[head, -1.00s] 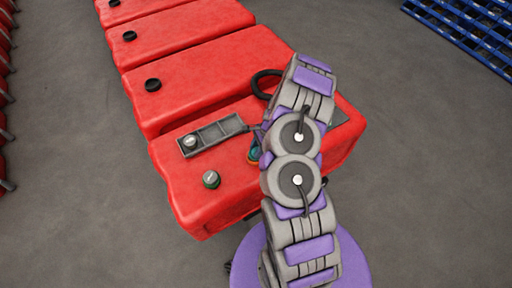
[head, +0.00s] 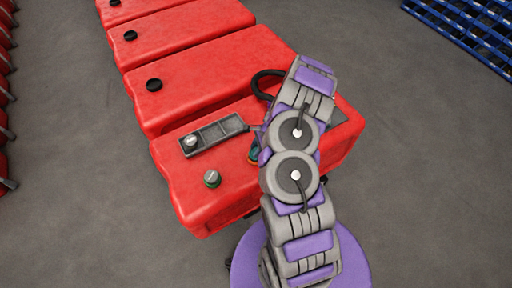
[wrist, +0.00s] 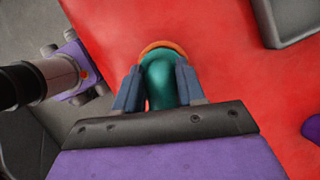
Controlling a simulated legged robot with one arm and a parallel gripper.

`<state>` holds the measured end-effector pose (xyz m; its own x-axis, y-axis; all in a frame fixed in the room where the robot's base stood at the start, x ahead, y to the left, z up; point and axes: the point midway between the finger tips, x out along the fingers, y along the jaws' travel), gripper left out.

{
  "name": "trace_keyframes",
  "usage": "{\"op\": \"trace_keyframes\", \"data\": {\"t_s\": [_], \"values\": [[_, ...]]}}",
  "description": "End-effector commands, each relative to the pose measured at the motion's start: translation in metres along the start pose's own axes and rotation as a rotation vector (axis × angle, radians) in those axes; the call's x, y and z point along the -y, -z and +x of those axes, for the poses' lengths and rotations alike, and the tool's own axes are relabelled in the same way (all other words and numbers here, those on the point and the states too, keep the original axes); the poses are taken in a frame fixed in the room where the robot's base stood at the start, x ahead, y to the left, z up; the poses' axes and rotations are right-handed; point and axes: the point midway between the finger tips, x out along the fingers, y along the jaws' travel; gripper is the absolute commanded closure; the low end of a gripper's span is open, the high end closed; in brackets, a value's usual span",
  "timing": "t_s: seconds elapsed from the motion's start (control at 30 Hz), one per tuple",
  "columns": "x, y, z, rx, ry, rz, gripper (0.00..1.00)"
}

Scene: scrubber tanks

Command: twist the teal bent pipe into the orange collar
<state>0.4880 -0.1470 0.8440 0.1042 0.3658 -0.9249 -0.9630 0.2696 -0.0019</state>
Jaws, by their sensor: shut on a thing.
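In the wrist view my gripper (wrist: 158,90) is shut on the teal bent pipe (wrist: 168,82), with a blue-grey finger on each side of it. The orange collar (wrist: 162,46) shows as an arc just beyond the pipe, against the red tank top. The pipe is at the collar, but how deep it sits is hidden. In the head view my arm covers most of this spot; only a small bit of teal (head: 254,154) shows beside the arm.
The red tank (head: 210,215) carries a grey tray (head: 213,135) with a round fitting in it and a knob (head: 212,178) nearer its front. A black hose loop (head: 262,82) rises behind. More red tanks stand behind. A blue rack (head: 465,35) is at the far right. Grey floor is clear at right.

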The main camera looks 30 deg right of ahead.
Motion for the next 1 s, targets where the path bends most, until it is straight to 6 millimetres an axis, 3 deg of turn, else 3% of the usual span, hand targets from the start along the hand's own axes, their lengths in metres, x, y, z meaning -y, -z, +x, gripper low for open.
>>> {"op": "trace_keyframes", "data": {"t_s": [1.0], "values": [[-0.0006,0.0015,-0.0004,-0.004,0.07,0.164,1.0]]}}
